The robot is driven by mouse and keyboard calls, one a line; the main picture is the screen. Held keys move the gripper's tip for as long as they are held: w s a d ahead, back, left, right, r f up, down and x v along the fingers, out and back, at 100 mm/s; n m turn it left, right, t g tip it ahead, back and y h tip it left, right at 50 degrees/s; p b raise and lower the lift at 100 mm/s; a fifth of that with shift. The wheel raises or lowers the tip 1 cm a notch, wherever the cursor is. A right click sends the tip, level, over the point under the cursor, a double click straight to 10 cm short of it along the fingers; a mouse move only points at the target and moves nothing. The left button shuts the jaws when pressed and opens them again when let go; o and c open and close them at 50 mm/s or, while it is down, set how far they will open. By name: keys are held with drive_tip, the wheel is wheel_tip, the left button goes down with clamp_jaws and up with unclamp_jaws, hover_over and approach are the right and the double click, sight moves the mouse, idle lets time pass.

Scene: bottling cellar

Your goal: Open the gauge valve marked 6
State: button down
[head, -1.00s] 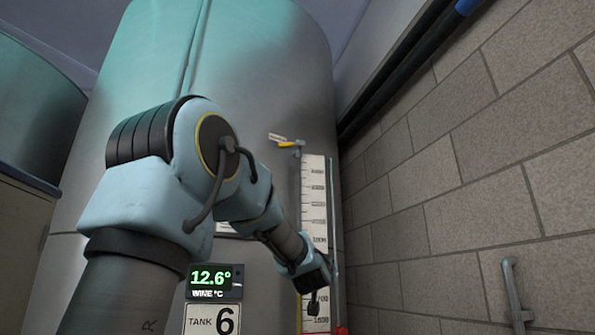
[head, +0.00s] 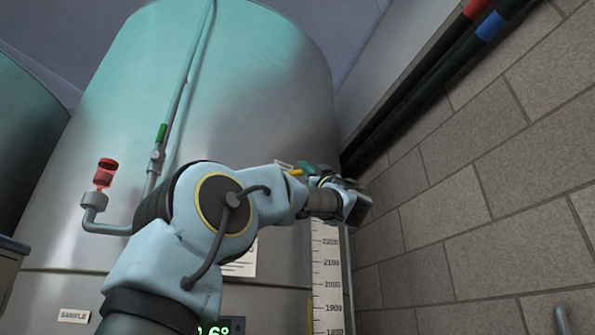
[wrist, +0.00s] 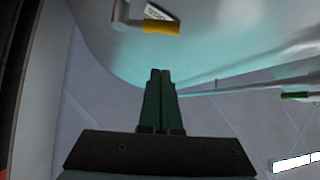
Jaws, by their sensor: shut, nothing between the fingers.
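The gauge valve has a yellow handle (head: 296,172) and a pale tag (head: 284,164) and sits at the top of the level gauge (head: 328,270) on the tank. My arm partly hides it in the head view. In the wrist view the yellow handle (wrist: 161,27) shows near the top, with the metal valve body (wrist: 121,14) at its left and the tag (wrist: 157,12) above it. The tag's writing is too small to read. My gripper (wrist: 160,75) is shut and empty, its fingertips below the handle in that view and apart from it in the picture.
The large steel tank (head: 255,100) fills the middle. A block wall (head: 470,190) and dark pipes (head: 425,85) stand close on the right.

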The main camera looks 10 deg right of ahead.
drive_tip(key=p+x, duration=0.6)
drive_tip(key=x, duration=0.4)
drive_tip(key=f, duration=0.2)
drive_tip(key=d+f, duration=0.1)
drive_tip(key=f, duration=0.1)
drive_tip(key=shift+w+d+f, duration=0.1)
drive_tip(key=shift+w+f, duration=0.05)
drive_tip(key=shift+f, duration=0.1)
drive_tip(key=shift+f, duration=0.1)
drive_tip(key=shift+f+n+g+y+b, duration=0.15)
drive_tip(key=shift+n+g+y+b, duration=0.55)
drive_tip(key=shift+n, duration=0.3)
